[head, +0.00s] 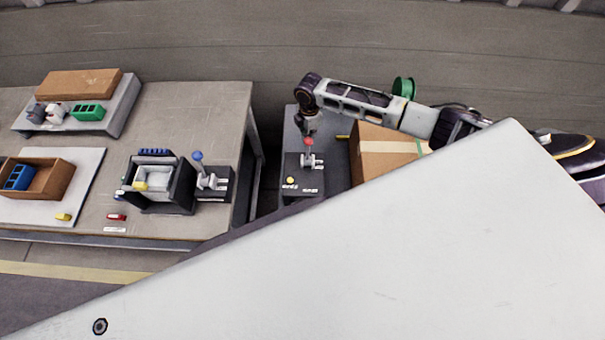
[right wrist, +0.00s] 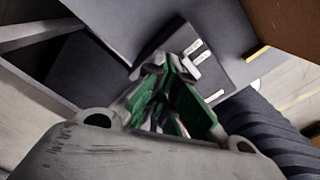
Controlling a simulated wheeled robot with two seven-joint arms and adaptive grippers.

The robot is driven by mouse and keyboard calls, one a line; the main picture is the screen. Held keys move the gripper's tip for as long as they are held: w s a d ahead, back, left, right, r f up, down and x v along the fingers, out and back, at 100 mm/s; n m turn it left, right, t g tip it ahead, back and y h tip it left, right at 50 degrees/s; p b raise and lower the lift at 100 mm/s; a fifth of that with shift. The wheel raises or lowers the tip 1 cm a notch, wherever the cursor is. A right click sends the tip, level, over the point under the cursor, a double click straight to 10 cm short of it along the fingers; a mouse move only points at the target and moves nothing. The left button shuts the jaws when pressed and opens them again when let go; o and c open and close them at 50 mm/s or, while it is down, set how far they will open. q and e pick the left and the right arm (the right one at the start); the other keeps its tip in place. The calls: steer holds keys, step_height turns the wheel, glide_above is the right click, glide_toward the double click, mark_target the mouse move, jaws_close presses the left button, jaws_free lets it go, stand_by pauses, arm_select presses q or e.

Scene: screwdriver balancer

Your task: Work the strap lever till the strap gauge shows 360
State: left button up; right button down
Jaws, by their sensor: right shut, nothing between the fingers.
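A lever with a red knob (head: 308,142) stands on a dark control box (head: 291,178) on the narrow dark bench; I take it for the strap lever. My right gripper (head: 308,124) points down just above the knob, shut and empty; I cannot tell whether it touches the knob. In the right wrist view my green-padded fingers (right wrist: 168,75) are together over the dark box (right wrist: 230,60) with white labels. The control box has a yellow button (head: 290,180) and small white markings. No gauge reading is legible. My left gripper is not in view.
A strapped cardboard box (head: 382,157) and a green reel (head: 403,87) are right of the lever. The left table (head: 200,105) holds a blue-knobbed lever (head: 197,156), a dark bin (head: 177,195) and trays. A gap separates table and bench. A large pale surface hides the lower right.

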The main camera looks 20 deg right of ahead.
steer(key=shift+s+a, duration=0.3)
steer(key=shift+s, duration=0.45)
steer(key=shift+s+a, duration=1.4)
steer(key=shift+s, duration=1.4)
steer(key=shift+w+d+b, duration=0.2)
steer(key=shift+w+d, duration=0.15)
steer(key=shift+w, duration=0.45)
steer(key=shift+w+d+b, duration=0.2)
steer(key=shift+w+d, duration=0.2)
steer(key=shift+w, duration=0.35)
steer(key=shift+w+d+b, duration=0.2)
steer(key=shift+w+d, duration=0.15)
steer(key=shift+w, duration=0.45)
steer(key=w, duration=0.1)
steer(key=w+d+b, duration=0.1)
steer(key=w, duration=0.1)
steer(key=w+d, duration=0.1)
steer(key=shift+w+d, duration=0.15)
steer(key=shift+w, duration=0.2)
steer(key=shift+s, duration=0.15)
